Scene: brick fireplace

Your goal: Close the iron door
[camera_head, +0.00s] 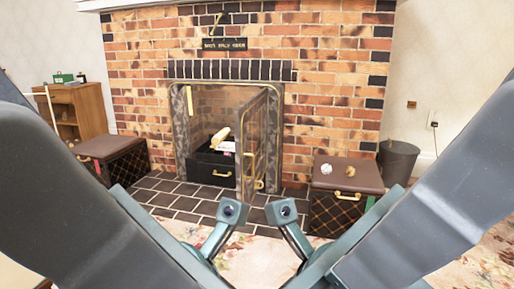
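The iron door (257,143) of the brick fireplace stands open, swung out from the right side of the opening. It has a see-through panel and brass-coloured handles (250,168). Behind it is a black box (212,167) with a brass handle and light-coloured pieces on top. My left gripper (232,212) and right gripper (282,212) are low in the middle, in front of the door and apart from it. Both look empty. The spacing of each gripper's fingers does not show.
A tiled hearth (172,198) lies before the fireplace. Brown-topped chests stand left (120,167) and right (335,207) of it. A dark bucket (397,162) stands far right, a wooden cabinet (87,108) far left. A flowered rug (245,255) covers the near floor.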

